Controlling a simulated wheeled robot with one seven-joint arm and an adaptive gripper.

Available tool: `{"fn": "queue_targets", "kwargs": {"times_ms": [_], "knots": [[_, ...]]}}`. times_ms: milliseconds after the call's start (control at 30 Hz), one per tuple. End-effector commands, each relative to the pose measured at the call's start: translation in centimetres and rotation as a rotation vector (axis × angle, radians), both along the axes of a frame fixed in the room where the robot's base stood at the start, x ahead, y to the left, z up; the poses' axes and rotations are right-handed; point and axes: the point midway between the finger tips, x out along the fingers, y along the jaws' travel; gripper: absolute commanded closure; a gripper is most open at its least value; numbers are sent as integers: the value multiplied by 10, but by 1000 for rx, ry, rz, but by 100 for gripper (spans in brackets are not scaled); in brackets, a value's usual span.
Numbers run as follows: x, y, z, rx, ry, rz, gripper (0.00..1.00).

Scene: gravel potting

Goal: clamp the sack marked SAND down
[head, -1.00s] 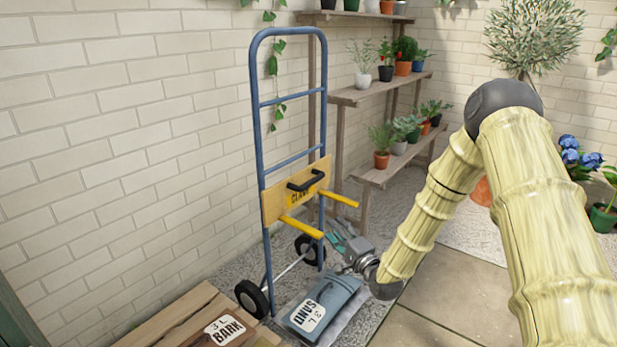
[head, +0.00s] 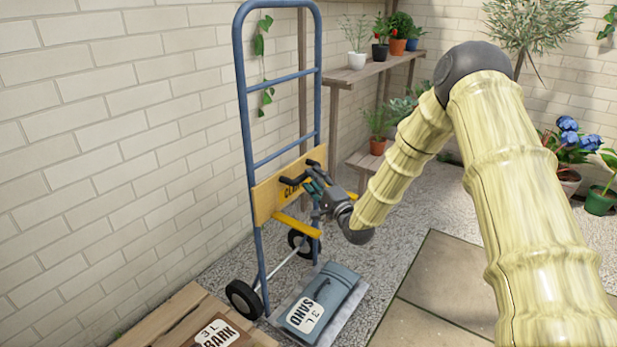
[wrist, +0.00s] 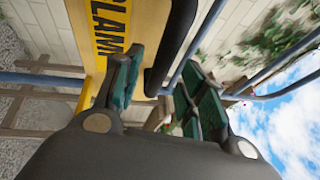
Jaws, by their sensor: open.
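The grey-blue sack marked SAND (head: 318,298) lies on the toe plate (head: 350,305) of a blue hand truck (head: 243,95). A yellow clamp board (head: 268,197) with a black handle and yellow prongs (head: 297,224) is on the truck's frame, well above the sack. My gripper (head: 311,183) is at the clamp's black handle. In the wrist view the black handle (wrist: 168,50) runs between the open green-padded fingers (wrist: 157,92), with gaps on both sides. The lettering CLAMP (wrist: 110,25) shows beside it, partly cut off.
A sack marked BARK (head: 222,335) lies on a wooden pallet (head: 165,318) at the lower left. A brick wall (head: 110,130) stands behind the truck. Plant shelves (head: 370,75) stand behind. Gravel and paving (head: 440,280) to the right are clear.

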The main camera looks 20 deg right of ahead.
Motion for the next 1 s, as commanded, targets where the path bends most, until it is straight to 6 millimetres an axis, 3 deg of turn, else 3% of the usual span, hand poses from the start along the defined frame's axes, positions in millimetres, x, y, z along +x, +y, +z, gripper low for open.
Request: {"fn": "queue_targets", "kwargs": {"times_ms": [300, 667, 733, 900, 1000], "knots": [[32, 8, 6, -1, -1, -1, 59], [36, 8, 7, 0, 0, -3, 59], [36, 8, 7, 0, 0, -3, 67], [36, 8, 7, 0, 0, -3, 98], [36, 8, 7, 0, 0, -3, 100]]}}
